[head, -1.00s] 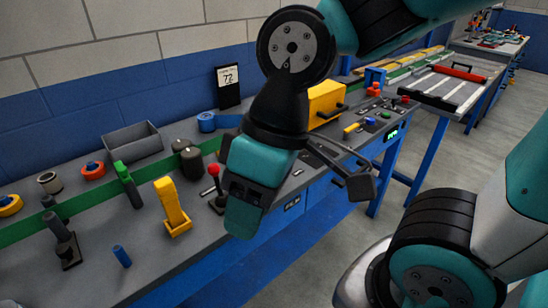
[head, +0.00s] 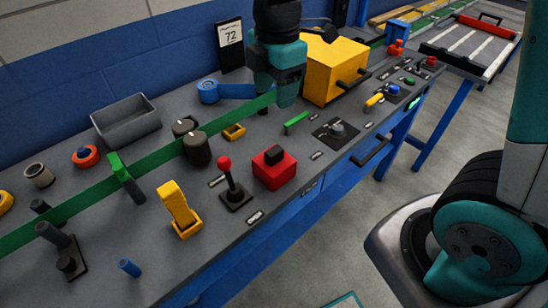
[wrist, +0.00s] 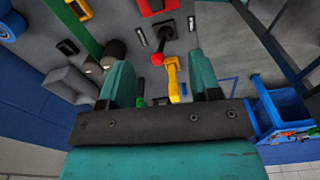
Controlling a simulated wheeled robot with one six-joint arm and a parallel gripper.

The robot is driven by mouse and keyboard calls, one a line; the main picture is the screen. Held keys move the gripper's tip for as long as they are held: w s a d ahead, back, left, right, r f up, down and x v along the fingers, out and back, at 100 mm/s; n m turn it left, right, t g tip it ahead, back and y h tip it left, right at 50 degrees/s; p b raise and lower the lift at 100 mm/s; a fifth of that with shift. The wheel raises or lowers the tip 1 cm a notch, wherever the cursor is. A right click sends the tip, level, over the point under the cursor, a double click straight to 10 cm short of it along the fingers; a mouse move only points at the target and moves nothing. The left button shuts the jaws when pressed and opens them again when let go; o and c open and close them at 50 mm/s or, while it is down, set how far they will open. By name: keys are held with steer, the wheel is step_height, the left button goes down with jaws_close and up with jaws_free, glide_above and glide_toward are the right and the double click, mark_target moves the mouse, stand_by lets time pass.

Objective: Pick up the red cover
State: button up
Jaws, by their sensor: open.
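The red cover (head: 274,170) is a small red box with a black grip on top. It sits on the grey bench near the front edge, right of the red-knobbed lever (head: 228,180). In the wrist view the red cover (wrist: 158,5) is cut off at the top edge. My gripper (head: 284,98) is over the back of the bench in the head view, behind and above the cover, beside the yellow box. In the wrist view its two teal fingers are apart with nothing between them, and the gripper (wrist: 160,78) is clear of the cover.
The yellow box (head: 335,70) stands right of my gripper. Dark knobs (head: 197,149), a yellow switch (head: 179,211), a green-tipped lever (head: 126,178) and a grey bin (head: 125,122) stand to the left.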

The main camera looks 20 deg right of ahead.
steer(key=w+n, duration=0.1)
steer(key=p, duration=0.1)
glide_above(274, 150)
step_height(274, 150, down, 13)
steer(key=shift+r, duration=0.2)
steer(key=shift+f+p, duration=0.85)
steer(key=shift+f, duration=1.8)
steer(key=c, duration=1)
steer(key=shift+c, duration=0.2)
steer(key=shift+r, duration=0.1)
step_height(274, 150, up, 20)
steer(key=b, duration=0.1)
